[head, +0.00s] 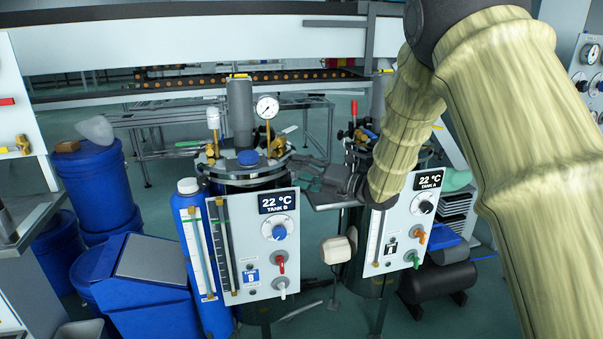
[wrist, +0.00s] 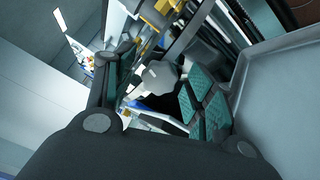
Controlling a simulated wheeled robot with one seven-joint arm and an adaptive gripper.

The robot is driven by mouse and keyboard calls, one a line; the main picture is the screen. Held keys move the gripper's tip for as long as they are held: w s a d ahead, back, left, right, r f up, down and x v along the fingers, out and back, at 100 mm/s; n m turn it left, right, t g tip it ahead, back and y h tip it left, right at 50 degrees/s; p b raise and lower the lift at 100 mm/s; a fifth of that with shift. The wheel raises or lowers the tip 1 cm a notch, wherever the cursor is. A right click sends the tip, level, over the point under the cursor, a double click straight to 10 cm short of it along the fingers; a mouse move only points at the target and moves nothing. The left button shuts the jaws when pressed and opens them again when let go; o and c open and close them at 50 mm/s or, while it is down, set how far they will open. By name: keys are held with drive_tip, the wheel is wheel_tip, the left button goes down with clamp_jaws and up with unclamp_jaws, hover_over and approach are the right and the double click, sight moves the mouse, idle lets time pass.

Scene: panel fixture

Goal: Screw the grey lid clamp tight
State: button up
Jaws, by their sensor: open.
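Tank B (head: 265,203) has a round lid with a grey rim, and small clamp-like fittings sit around that rim. I cannot tell for certain which of them is the grey lid clamp. My gripper (head: 308,172) is just right of the lid of tank B, pointing left at about rim height. In the wrist view the gripper (wrist: 155,88) shows two teal-padded fingers spread apart. A pale grey part (wrist: 160,76) shows beyond the gap between them; I cannot tell what it is. Nothing is visibly held.
A pressure gauge (head: 267,107), a grey cylinder (head: 240,112) and a blue cap (head: 248,158) stand on the lid of tank B. Tank A's panel (head: 405,222) is under my arm at right. Blue barrels (head: 98,187) stand at left.

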drive_tip(key=v, duration=1.2)
drive_tip(key=shift+f, duration=0.1)
